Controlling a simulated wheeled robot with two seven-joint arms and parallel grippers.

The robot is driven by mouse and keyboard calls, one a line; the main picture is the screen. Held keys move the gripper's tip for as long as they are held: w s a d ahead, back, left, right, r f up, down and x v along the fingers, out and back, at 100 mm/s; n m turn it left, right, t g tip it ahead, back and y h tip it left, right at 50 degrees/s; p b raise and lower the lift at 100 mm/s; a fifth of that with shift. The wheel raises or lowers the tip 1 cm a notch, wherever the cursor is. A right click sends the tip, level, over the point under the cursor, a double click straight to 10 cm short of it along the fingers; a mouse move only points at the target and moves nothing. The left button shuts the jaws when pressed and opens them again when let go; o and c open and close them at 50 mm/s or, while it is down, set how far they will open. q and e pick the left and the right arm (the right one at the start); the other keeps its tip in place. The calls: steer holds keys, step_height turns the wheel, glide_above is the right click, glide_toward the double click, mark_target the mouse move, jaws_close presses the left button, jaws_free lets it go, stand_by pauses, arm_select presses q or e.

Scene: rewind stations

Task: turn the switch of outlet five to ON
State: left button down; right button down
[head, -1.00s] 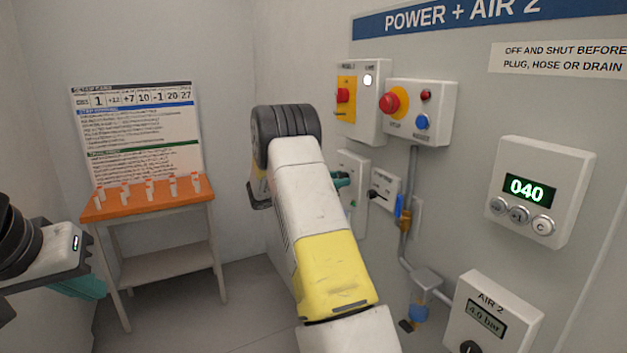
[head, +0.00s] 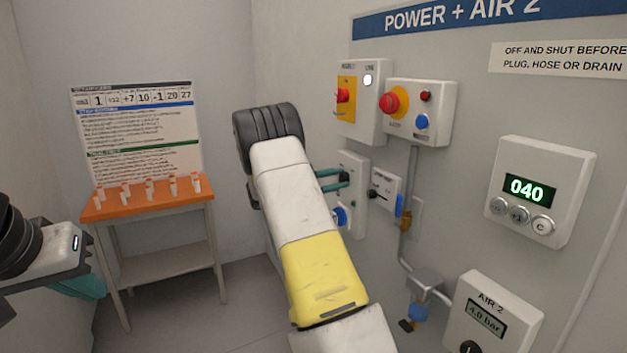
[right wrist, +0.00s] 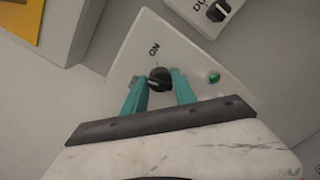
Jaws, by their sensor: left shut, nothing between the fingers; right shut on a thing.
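The outlet's white plate (head: 357,164) is on the right wall, partly behind my right arm. In the right wrist view, the plate (right wrist: 190,52) carries a round black switch (right wrist: 159,80), an "ON" mark and a green lamp (right wrist: 214,78). My right gripper (right wrist: 160,86) has its teal fingers on either side of the switch, shut on it. It also shows in the head view (head: 345,180). I cannot make out where the switch points, nor the outlet's number. My left gripper (head: 83,287) is at the far left, shut and empty, away from the wall.
Beside the outlet is a smaller box with a black knob (head: 385,190). Above are a red-and-yellow isolator (head: 365,100) and a button box (head: 440,115). A counter box reading 040 (head: 540,190) is at right. An orange-topped table (head: 150,200) stands at the back left.

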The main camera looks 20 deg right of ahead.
steer(key=m, duration=1.2)
steer(key=shift+f, duration=0.1)
stand_by(0.4)
steer(key=c, duration=1)
jaws_free()
steer(key=shift+a, duration=0.1)
steer(key=a, duration=0.7)
steer(key=shift+s+a, duration=0.3)
steer(key=shift+a, duration=0.05)
